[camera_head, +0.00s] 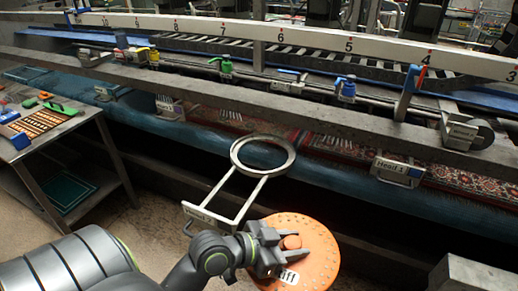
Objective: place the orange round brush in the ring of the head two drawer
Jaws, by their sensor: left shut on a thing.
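The orange round brush (318,245) is a flat disc with a raised knob in its middle and a white label near its lower edge. My left gripper (284,244) is shut on the brush's knob, with the disc below the fingers. The head two drawer (213,218) sticks out toward me and has a labelled front plate, two rails and a round metal ring (237,161). The ring looks empty, with the rug machine's bed visible through it. The brush is nearer to me than the ring, to its lower right. My right gripper is out of view.
A metal table (88,114) with tools stands at the left. A head labelled Head 3 (397,172) is to the right of the ring. A long grey beam (310,115) and a numbered white rail (305,39) cross behind. A grey block (470,275) is at the lower right.

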